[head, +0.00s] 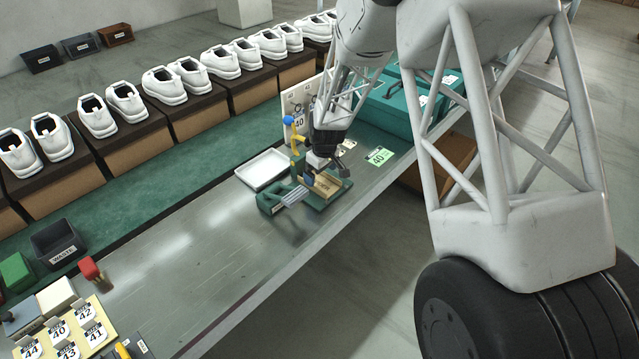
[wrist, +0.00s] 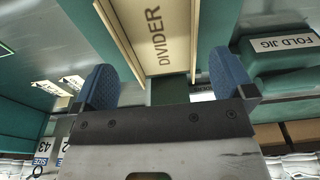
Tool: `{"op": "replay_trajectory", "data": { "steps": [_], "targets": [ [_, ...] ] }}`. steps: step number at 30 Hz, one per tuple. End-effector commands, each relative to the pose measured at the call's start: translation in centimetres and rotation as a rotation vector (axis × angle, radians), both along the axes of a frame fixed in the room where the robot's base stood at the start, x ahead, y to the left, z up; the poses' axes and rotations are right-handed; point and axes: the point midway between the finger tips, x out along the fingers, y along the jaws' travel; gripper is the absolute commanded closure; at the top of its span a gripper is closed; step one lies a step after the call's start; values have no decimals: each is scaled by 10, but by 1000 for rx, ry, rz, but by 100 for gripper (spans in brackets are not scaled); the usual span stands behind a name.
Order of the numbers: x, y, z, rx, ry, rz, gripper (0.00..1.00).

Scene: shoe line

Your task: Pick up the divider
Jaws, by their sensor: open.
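A beige piece with raised side edges and the word DIVIDER (wrist: 158,40) lies ahead of my gripper in the wrist view. In the head view the beige piece (head: 326,184) sits in a green frame on the metal bench. I cannot tell whether the label is on the divider itself or on its holder. My gripper (wrist: 165,80) is open, its two blue fingers apart, with nothing seen held between them. In the head view my gripper (head: 314,172) is over the frame's back left part, close to the beige piece. Contact cannot be made out.
A green fold jig (wrist: 285,55) stands close to the right finger. A white tray (head: 264,170) lies left of the frame, and a board with a blue knob (head: 288,120) stands behind. Teal boxes (head: 385,108) are at the back right.

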Motion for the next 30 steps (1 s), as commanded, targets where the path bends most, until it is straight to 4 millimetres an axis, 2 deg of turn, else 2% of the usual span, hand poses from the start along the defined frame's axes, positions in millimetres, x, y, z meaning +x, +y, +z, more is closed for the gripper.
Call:
{"op": "replay_trajectory", "data": {
  "steps": [6, 10, 28, 30],
  "targets": [
    [2, 2, -23, -1, 1, 0, 0],
    [3, 3, -30, -1, 1, 0, 0],
    [3, 3, -32, 0, 0, 0, 0],
    [3, 3, -32, 0, 0, 0, 9]
  ]
}}
